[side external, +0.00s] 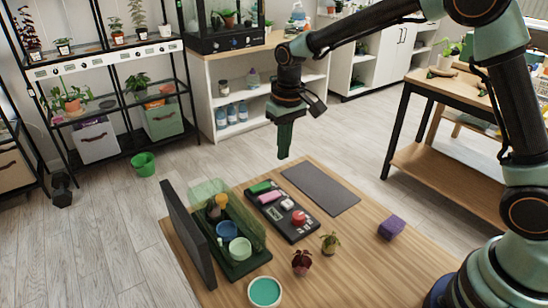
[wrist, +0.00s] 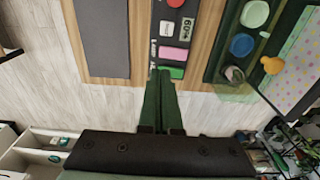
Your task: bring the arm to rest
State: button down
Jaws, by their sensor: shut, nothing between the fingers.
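My gripper (side external: 284,152) is shut and empty, with its green fingers pointing down above the far edge of the wooden table (side external: 345,272). In the wrist view the closed fingers (wrist: 161,78) line up with the end of a dark tray (wrist: 172,22), near a green block (wrist: 172,73). How high the fingertips are above the table is hard to judge.
A grey mat (side external: 321,188) lies right of the tray. The table's right front is clear.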

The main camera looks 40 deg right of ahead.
jog(key=s+d+r+t, duration=0.2)
jog(key=s+d+r, duration=0.2)
jog(key=s+r, duration=0.45)
jog(key=s+d+r+t, duration=0.2)
jog(key=s+d, duration=0.1)
jog(key=s, duration=0.7)
jog(key=shift+d+t, duration=0.35)
jog(key=shift+t, duration=0.05)
